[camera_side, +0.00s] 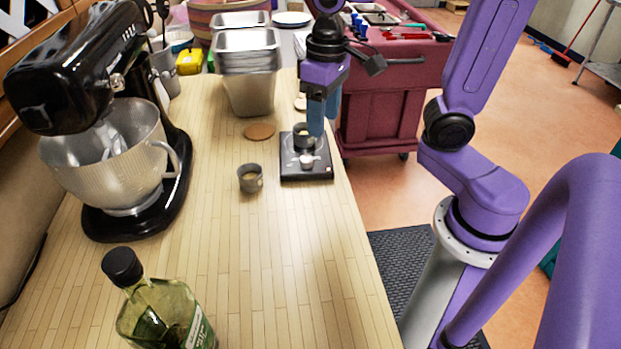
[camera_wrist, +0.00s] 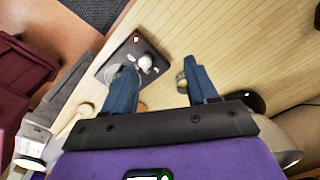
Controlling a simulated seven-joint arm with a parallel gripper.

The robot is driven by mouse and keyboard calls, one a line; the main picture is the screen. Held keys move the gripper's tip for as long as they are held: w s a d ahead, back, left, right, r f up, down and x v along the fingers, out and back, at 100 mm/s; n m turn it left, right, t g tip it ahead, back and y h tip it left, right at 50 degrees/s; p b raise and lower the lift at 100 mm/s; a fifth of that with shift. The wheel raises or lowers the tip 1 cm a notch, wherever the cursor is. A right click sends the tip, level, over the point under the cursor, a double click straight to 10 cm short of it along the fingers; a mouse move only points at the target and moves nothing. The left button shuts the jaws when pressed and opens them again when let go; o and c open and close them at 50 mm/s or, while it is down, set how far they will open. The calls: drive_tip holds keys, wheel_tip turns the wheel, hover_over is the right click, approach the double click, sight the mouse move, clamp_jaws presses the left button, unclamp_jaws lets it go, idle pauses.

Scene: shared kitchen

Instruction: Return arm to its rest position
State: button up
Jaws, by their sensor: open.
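My gripper (camera_side: 321,115) points down over the far end of a small black scale (camera_side: 312,174) on the wooden counter. In the wrist view my gripper (camera_wrist: 160,72) has its two blue fingers spread wide, with nothing between them. A small grey cup (camera_side: 302,142) stands on the scale, close to the fingers; whether they touch is unclear. A small white round item (camera_side: 307,160) is on the scale in front of it. The scale also shows in the wrist view (camera_wrist: 135,48), where the left finger partly covers its objects.
Another grey cup (camera_side: 250,180) stands left of the scale. A brown coaster (camera_side: 260,131) and metal pans (camera_side: 247,70) lie beyond. A black mixer (camera_side: 75,75) is at left, a green bottle (camera_side: 160,315) in front. A red cart (camera_side: 385,100) stands right. The front middle counter is clear.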

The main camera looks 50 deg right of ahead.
drive_tip(key=s+f+n, duration=0.2)
drive_tip(key=s+n, duration=0.3)
drive_tip(key=s, duration=0.2)
drive_tip(key=s+f+n, duration=0.3)
drive_tip(key=s+n, duration=0.2)
drive_tip(key=s, duration=0.2)
drive_tip(key=shift+s+n, duration=0.3)
drive_tip(key=shift+s, duration=0.1)
